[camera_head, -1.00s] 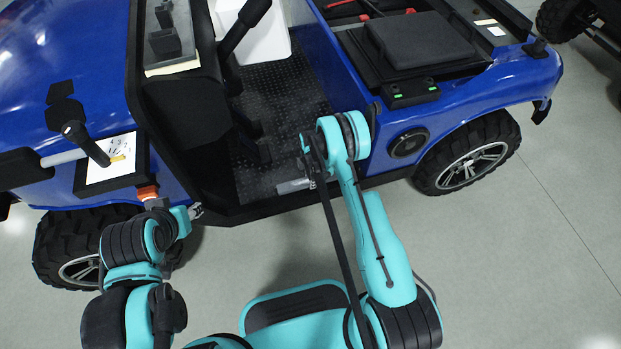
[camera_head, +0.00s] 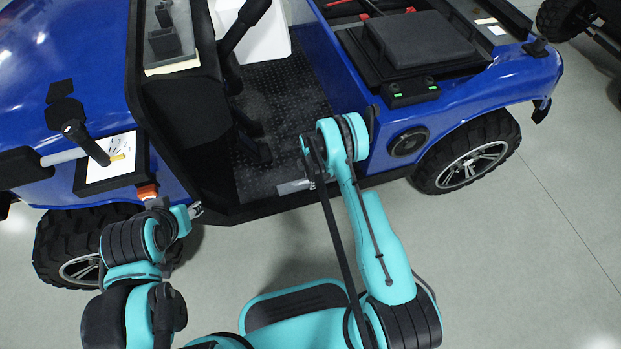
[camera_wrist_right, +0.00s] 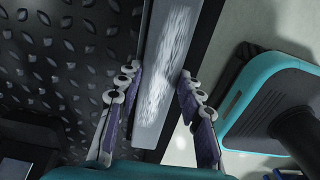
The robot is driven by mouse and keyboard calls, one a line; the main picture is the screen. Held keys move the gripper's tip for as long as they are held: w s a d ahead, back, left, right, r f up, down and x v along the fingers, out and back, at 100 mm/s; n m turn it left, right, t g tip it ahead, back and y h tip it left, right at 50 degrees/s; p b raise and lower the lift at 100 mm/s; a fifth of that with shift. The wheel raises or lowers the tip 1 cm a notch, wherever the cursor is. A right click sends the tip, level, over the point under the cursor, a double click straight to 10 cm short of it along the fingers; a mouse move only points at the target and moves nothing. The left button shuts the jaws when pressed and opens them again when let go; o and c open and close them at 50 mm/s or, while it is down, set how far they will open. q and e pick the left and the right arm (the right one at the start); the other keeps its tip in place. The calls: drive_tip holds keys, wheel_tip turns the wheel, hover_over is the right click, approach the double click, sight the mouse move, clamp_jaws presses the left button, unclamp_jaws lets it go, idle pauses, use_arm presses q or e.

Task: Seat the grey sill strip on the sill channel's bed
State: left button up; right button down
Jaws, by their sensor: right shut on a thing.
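The grey sill strip (camera_wrist_right: 165,60), with a pale streaked face, lies lengthwise between the fingers of my right gripper (camera_wrist_right: 160,72) in the right wrist view. The gripper is shut on it. In the head view a short piece of the strip (camera_head: 291,187) shows at the door opening, by my right gripper (camera_head: 311,182); my arm hides the rest. The sill channel (camera_head: 255,212) is the dark edge along the bottom of the opening. I cannot tell whether the strip touches its bed. My left gripper (camera_head: 197,210) is at the opening's left end; its fingers are too small to read.
The blue vehicle (camera_head: 345,95) fills the back. Its dark studded floor (camera_head: 285,110) lies just inside the sill, beside the strip in the wrist view. A front wheel (camera_head: 80,265) and a rear wheel (camera_head: 470,165) flank the opening. The grey ground (camera_head: 520,260) at right is clear.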

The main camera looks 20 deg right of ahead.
drive_tip(key=shift+f, duration=0.15)
drive_tip(key=c, duration=0.9)
unclamp_jaws()
wheel_tip(320, 180, up, 12)
